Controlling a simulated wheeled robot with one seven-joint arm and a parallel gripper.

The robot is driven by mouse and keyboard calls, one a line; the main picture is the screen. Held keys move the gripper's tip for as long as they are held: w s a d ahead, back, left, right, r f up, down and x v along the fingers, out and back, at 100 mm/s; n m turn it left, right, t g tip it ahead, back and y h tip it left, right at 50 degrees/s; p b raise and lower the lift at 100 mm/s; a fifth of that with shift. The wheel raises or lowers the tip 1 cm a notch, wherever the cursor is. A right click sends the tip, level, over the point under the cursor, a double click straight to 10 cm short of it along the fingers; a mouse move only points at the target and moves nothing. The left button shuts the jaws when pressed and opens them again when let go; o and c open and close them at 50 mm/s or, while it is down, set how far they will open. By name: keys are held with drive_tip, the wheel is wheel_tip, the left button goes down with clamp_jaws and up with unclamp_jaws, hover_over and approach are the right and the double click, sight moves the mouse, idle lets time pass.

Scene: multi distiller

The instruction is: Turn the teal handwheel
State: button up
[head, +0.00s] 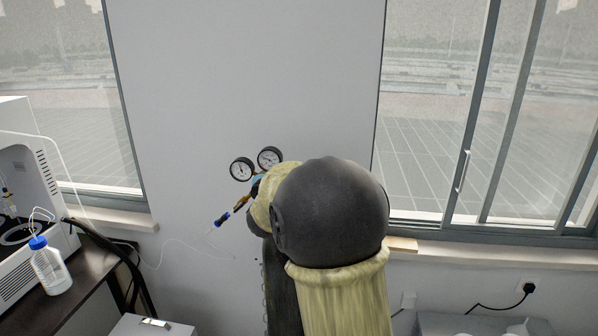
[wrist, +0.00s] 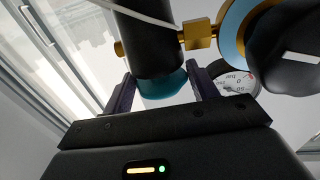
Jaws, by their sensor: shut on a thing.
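The teal handwheel (wrist: 163,85) shows in the wrist view at the lower end of a dark cylindrical body (wrist: 148,45). My gripper (wrist: 160,92) has one dark finger on each side of it and is shut on it. In the head view my own arm covers the middle of the picture, and the handwheel and my fingers are hidden behind it.
Two pressure gauges (head: 242,169) show just left of my arm against the wall; a gauge (wrist: 238,80) is close to my right finger. Brass fittings (wrist: 200,35) and a thin tube are nearby. A bench with a blue-capped bottle (head: 49,266) is at left.

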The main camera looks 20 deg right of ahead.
drive_tip(key=shift+r, duration=0.15)
drive_tip(key=o, duration=0.9)
drive_tip(key=shift+a, duration=0.25)
